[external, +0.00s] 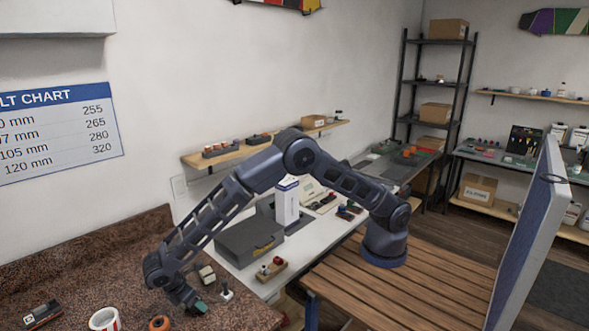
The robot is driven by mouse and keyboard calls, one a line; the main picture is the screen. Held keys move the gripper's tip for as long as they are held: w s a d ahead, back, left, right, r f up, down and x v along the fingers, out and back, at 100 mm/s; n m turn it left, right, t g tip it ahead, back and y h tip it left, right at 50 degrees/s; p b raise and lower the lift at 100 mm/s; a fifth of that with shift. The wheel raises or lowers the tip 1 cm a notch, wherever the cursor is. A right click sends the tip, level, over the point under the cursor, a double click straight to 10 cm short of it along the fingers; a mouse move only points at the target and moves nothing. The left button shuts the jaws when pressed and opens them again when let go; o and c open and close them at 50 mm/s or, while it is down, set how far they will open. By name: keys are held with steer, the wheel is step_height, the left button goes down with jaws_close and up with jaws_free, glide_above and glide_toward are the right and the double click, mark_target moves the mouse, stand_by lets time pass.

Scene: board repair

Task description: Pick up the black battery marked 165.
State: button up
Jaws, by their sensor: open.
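A small dark block (41,314) with a light label and coloured marks lies on the brown speckled counter (105,250) at the lower left. It may be the battery, but no 165 can be read on it. My gripper (190,305) points down low over the front of the same counter, to the right of that block and apart from it. It is open, and I see nothing held in it. A small green patch shows at its tip; I cannot tell whether it is part of the gripper or a thing behind it.
A white and red cup (104,319) and an orange ring (159,324) stand between the dark block and my gripper. A beige block (207,274) and a small white item (226,291) sit close by. A grey case (248,243) is on the white bench behind. The counter's left middle is clear.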

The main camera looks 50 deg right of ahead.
steer(key=shift+c, duration=0.4)
steer(key=c, duration=1)
steer(key=shift+c, duration=0.2)
steer(key=shift+r, duration=0.1)
